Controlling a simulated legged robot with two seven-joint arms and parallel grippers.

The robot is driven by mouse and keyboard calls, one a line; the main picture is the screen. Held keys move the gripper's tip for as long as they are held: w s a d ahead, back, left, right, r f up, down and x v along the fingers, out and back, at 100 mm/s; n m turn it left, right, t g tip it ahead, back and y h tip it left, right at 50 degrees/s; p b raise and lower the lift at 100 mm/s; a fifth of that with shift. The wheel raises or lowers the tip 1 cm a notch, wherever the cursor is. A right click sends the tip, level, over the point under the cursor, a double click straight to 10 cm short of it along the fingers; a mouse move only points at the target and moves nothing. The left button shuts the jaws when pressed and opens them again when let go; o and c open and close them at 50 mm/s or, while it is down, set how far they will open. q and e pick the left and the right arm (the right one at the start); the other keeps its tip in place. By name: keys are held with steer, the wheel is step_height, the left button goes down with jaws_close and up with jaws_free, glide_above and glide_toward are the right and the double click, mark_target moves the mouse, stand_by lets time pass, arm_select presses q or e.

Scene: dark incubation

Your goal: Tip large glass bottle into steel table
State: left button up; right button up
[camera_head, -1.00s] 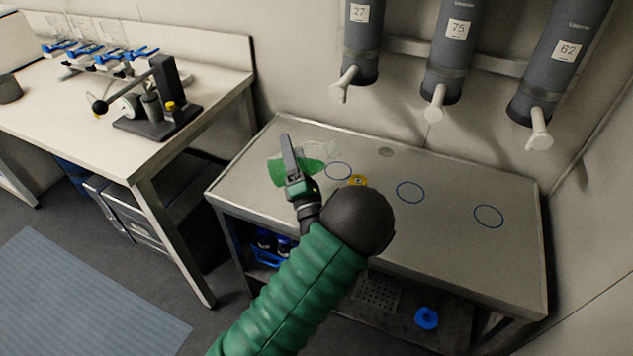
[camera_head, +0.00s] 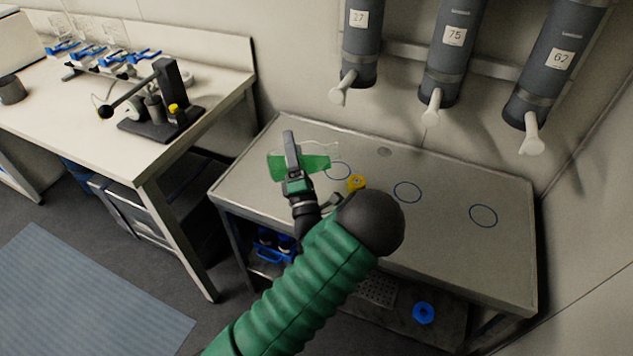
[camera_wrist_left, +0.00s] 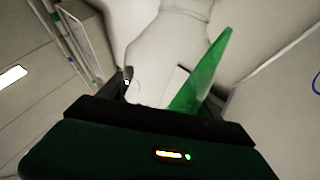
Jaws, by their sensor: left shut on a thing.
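The large glass bottle (camera_head: 320,149) is clear, with green liquid inside. It lies tilted on its side in the head view, its neck pointing right. My left gripper (camera_head: 291,152) is shut on the bottle and covers part of its body. In the left wrist view the clear bottle (camera_wrist_left: 165,50) fills the middle, with a slanted green liquid surface. The steel table (camera_head: 440,225) is below and around the bottle. I cannot tell whether the bottle touches the tabletop. My right gripper is not in view.
Blue rings (camera_head: 407,192) mark the tabletop, with a small yellow object (camera_head: 356,183) near the bottle. Grey cylinders with white spouts (camera_head: 433,107) hang above the back. A white bench (camera_head: 60,105) with a black stand (camera_head: 160,115) is at left. The table's right half is clear.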

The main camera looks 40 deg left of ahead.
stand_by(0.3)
arm_select(q)
steer(key=r+m+t+p, duration=0.1)
steer(key=m+p, duration=0.1)
steer(key=p, duration=0.1)
steer(key=shift+r+h, duration=0.3)
steer(key=shift+r, duration=0.05)
steer(key=shift+w+r+m+p, duration=0.1)
steer(key=shift+r+m+p, duration=0.05)
steer(key=shift+m+p, duration=0.35)
steer(key=shift+w+d+r+m+t+h+p, duration=0.15)
steer(key=shift+r+m+t+h+p, duration=0.25)
steer(key=shift+m+p, duration=0.4)
steer(key=shift+d+r+m+t+h+p, duration=0.1)
steer(key=shift+r+m+t+h+p, duration=0.2)
steer(key=shift+r+m+p, duration=0.5)
steer(key=shift+f, duration=0.35)
steer(key=shift+w+d+r+m+t+h+p, duration=0.1)
steer(key=shift+r+m+t+h+p, duration=0.3)
steer(key=shift+p, duration=0.75)
steer(key=shift+w+d+r+m+t+h+p, duration=0.15)
steer(key=shift+r+m+h+p, duration=0.1)
steer(key=shift+m+p, duration=0.2)
steer(key=shift+d+r+m+t+h+p, duration=0.1)
steer(key=shift+r+m+t+h+p, duration=0.1)
steer(key=shift+m+p, duration=0.25)
